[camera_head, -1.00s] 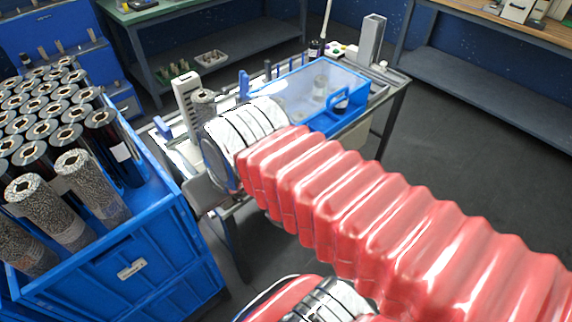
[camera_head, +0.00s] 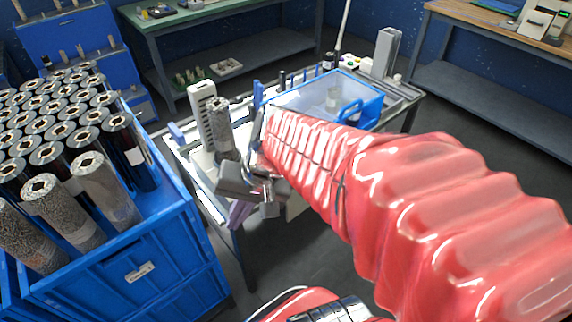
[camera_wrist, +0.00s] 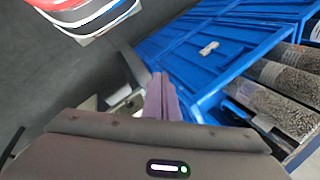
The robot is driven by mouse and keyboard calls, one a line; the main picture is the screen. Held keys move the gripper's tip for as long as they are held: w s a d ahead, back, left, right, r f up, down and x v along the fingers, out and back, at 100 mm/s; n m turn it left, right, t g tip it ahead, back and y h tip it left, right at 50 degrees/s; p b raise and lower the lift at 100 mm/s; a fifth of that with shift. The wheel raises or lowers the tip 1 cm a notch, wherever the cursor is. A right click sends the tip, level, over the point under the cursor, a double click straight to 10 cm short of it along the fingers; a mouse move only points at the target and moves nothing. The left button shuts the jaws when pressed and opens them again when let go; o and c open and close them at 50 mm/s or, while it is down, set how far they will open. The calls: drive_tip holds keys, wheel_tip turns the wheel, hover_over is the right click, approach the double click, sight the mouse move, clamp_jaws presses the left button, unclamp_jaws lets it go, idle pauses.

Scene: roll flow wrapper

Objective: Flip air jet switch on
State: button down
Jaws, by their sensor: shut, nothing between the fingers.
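My gripper (camera_head: 240,213) has slim purple fingers, shut with nothing between them. It points down at the near left end of the wrapper table (camera_head: 208,197) in the head view. In the wrist view the shut fingers (camera_wrist: 162,98) show against dark floor and a blue crate. The flow wrapper (camera_head: 345,92), with a clear blue-framed cover, stands on the table behind my red-sleeved arm. I cannot make out the air jet switch in either view. My arm and wrist hide part of the table's near side.
A blue crate (camera_head: 120,268) full of upright film rolls (camera_head: 60,210) stands left, close to my gripper. A white slotted column (camera_head: 202,112) and a single roll (camera_head: 222,130) stand on the table just behind my wrist. Workbenches line the back; the floor at right is open.

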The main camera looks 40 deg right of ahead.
drive_tip(key=w+d+f+m+t+y, duration=0.25)
drive_tip(key=d+f+m, duration=0.25)
drive_tip(key=d+m, duration=0.25)
drive_tip(key=w+d+f+m+t+y, duration=0.1)
drive_tip(key=w+d+f+m+t, duration=0.25)
drive_tip(key=d+m, duration=0.35)
drive_tip(key=s+d+f+m+t+h, duration=0.2)
drive_tip(key=d+f+m+h, duration=0.1)
drive_tip(key=d+f+m, duration=0.2)
drive_tip(key=s+d+f+m+t+h, duration=0.2)
drive_tip(key=s+d+f+m+h, duration=0.1)
drive_tip(key=d+m, duration=0.6)
drive_tip(key=shift+s+d+f+h, duration=0.15)
drive_tip(key=shift+d+f+h, duration=0.3)
drive_tip(key=shift+d+f, duration=0.5)
drive_tip(key=shift+r, duration=0.1)
drive_tip(key=w+r+x, duration=0.1)
drive_tip(key=r+x, duration=0.1)
drive_tip(key=x, duration=1.1)
drive_tip(key=shift+w, duration=0.2)
